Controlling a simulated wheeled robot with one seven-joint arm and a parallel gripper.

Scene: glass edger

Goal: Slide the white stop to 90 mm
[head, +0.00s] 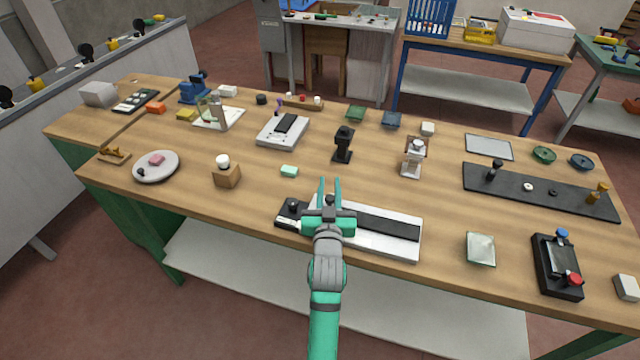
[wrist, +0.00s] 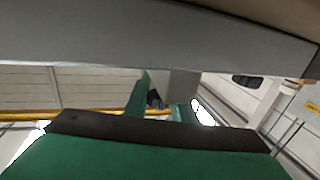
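The slide fixture (head: 373,241), a pale plate with a long black strip, lies at the table's front edge. A black block with a round knob (head: 292,204) sits at its left end. My green gripper (head: 329,182) is over the fixture's left half, its two fingers apart and pointing away from me. The fingers also show in the wrist view (wrist: 162,98), with a gap between them. A pale patch (head: 312,203) shows beside the left finger; I cannot tell whether it is the white stop. My gripper hides that part of the fixture, and no scale marks are readable.
A mint block (head: 289,171) and a wooden block with a white knob (head: 227,175) stand to the left. A black post (head: 343,145) stands behind my gripper. A pale beam (wrist: 150,40) spans the wrist view's top.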

